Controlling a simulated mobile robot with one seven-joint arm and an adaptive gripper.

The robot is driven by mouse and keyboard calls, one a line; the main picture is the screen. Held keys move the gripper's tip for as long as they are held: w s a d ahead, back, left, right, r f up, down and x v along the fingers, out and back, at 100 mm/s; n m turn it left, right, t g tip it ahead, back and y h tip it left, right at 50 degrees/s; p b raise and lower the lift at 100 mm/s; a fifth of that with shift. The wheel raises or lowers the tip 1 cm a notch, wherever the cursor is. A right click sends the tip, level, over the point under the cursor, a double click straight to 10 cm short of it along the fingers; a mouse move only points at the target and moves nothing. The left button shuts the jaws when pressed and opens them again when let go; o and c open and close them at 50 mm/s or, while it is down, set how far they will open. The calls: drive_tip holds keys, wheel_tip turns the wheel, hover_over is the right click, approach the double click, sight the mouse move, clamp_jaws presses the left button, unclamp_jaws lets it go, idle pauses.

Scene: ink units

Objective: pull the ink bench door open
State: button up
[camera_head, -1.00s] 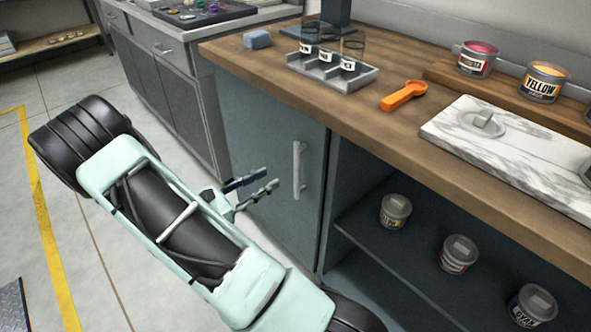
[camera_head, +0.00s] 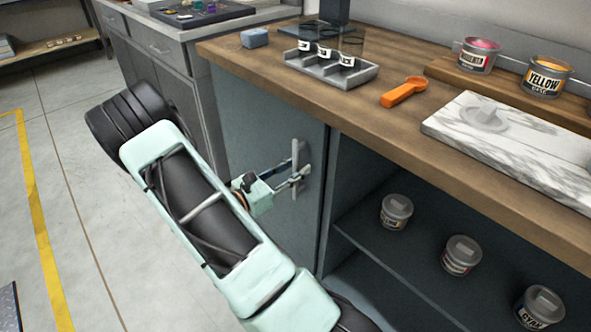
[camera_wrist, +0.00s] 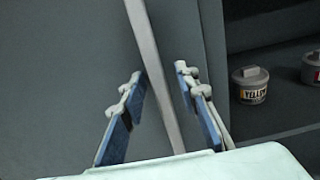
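The ink bench door (camera_head: 262,128) is a blue-grey panel under the wooden top, and it looks shut. Its vertical light-grey bar handle (camera_head: 295,160) stands near the door's right edge. My gripper (camera_head: 297,178) is at the handle's lower part. In the wrist view the handle (camera_wrist: 152,65) runs between the two blue-padded fingers of my gripper (camera_wrist: 160,85), with a gap on each side. The fingers are open around the bar and not closed on it. The door also shows behind them in the wrist view (camera_wrist: 60,70).
Right of the door is an open shelf (camera_head: 390,235) with several ink tins (camera_head: 397,212). The wooden top (camera_head: 350,110) holds an orange scoop (camera_head: 403,91), a jar rack (camera_head: 330,70) and a marble slab (camera_head: 510,145). The floor (camera_head: 80,200) at left is clear.

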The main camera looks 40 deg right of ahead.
clamp_jaws()
drive_tip(key=shift+a, duration=0.1)
idle(0.5)
